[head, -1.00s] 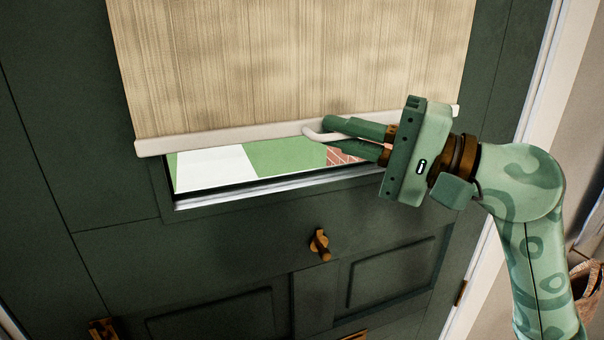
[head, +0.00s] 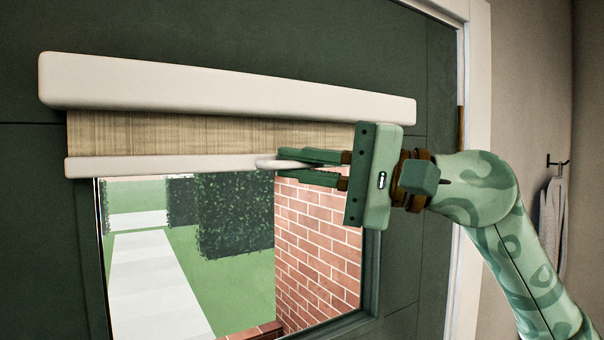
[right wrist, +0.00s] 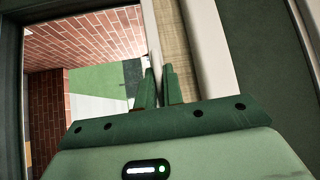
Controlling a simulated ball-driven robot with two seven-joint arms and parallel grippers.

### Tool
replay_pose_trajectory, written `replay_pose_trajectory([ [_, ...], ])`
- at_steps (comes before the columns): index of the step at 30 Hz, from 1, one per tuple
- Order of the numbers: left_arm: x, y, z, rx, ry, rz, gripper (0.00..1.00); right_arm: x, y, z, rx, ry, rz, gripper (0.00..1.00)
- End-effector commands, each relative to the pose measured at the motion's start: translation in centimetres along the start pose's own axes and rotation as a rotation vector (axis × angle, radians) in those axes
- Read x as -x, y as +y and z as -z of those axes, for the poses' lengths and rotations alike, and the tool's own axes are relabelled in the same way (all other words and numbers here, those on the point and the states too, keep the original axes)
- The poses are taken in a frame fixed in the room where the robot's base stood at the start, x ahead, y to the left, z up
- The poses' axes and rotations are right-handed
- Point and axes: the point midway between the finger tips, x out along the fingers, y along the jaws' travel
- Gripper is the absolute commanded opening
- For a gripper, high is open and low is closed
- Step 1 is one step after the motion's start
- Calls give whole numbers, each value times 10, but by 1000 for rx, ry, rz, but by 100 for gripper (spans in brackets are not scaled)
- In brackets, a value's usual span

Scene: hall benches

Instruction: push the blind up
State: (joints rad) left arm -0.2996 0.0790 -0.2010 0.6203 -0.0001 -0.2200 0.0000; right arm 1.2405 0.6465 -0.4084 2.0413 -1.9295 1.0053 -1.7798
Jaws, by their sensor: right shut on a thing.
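The blind is mostly raised. A short strip of its tan woven fabric (head: 210,132) shows between the white top case (head: 220,88) and the white bottom bar (head: 160,166). My right gripper (head: 282,160) is at the bottom bar, right of its middle, shut on the pale pull loop (head: 264,161) of the blind. In the right wrist view the two green fingers (right wrist: 158,88) lie beside the bar and the tan fabric (right wrist: 174,40). My left gripper is not in view.
The blind hangs on a dark green door (head: 410,60). Below the bar the window glass shows a brick wall (head: 320,230), a hedge and a pale path outside. A cloth (head: 552,225) hangs from a hook (head: 557,162) at the right.

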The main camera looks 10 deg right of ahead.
Motion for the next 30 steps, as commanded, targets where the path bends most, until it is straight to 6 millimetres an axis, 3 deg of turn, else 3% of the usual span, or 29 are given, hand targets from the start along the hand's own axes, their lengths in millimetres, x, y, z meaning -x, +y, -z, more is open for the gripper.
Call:
replay_pose_trajectory([
  [7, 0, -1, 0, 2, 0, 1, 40, 0, 0, 0, 1, 2, 1, 0],
  [10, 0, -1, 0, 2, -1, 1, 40, 0, 0, 0, 1, 2, 0, 31],
  [24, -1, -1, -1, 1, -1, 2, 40, 2, 1, 0, 1, 2, 0, 31],
  [30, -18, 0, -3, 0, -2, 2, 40, 29, 5, 1, 4, 6, -1, 31],
])
